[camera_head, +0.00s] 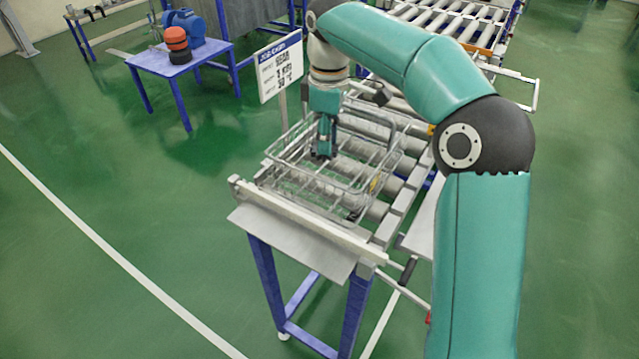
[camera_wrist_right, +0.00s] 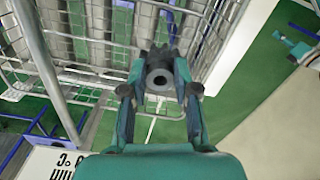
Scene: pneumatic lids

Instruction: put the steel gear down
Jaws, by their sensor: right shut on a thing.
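The steel gear (camera_wrist_right: 160,79) is a dark grey toothed piece with a round hole in the middle. My right gripper (camera_wrist_right: 160,88) is shut on it, one finger on each side. In the head view my right gripper (camera_head: 324,148) points down over the wire basket (camera_head: 290,189), which stands on a roller conveyor. The gear itself is hard to make out there, and I cannot tell its height above the basket floor. In the wrist view the basket wires (camera_wrist_right: 95,45) lie beyond the gear. My left gripper does not show in the head view.
The roller conveyor (camera_head: 378,210) has a pale end plate (camera_head: 295,240) in front. The green floor at left is clear.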

